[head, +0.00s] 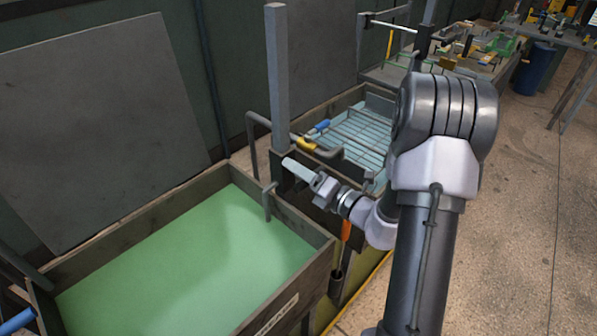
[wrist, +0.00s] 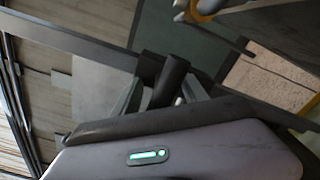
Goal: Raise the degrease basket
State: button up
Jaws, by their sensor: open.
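The tank of green liquid (head: 190,255) fills the lower left of the head view; its front label is only partly readable. A bent dark rod (head: 268,203) reaches down to the liquid. No basket shows there; anything below the surface is hidden. A grey upright post (head: 278,75) stands behind the tank's right corner. My gripper (head: 300,170) is beside the post's lower part. In the wrist view, my gripper's jaws (wrist: 165,95) are open on either side of a short dark cylinder (wrist: 172,78). I cannot tell whether they touch it.
A second tank with a wire basket (head: 355,140) stands behind, with a blue grip (head: 319,127) and yellow collar (head: 306,144) near it. An orange-handled tool (head: 346,230) hangs by the tank. A blue barrel (head: 535,68) stands far right. Floor at right is clear.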

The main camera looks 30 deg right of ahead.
aim_at(285, 105)
grip_shut()
jog(key=shift+r, duration=0.1)
notch_tip(285, 105, up, 16)
jog(key=p, duration=1.6)
jog(key=shift+r, duration=0.15)
jog(key=shift+w+d, duration=0.1)
jog(key=shift+c, duration=0.5)
grip_release()
jog(key=shift+r, duration=0.1)
jog(key=shift+o, duration=0.5)
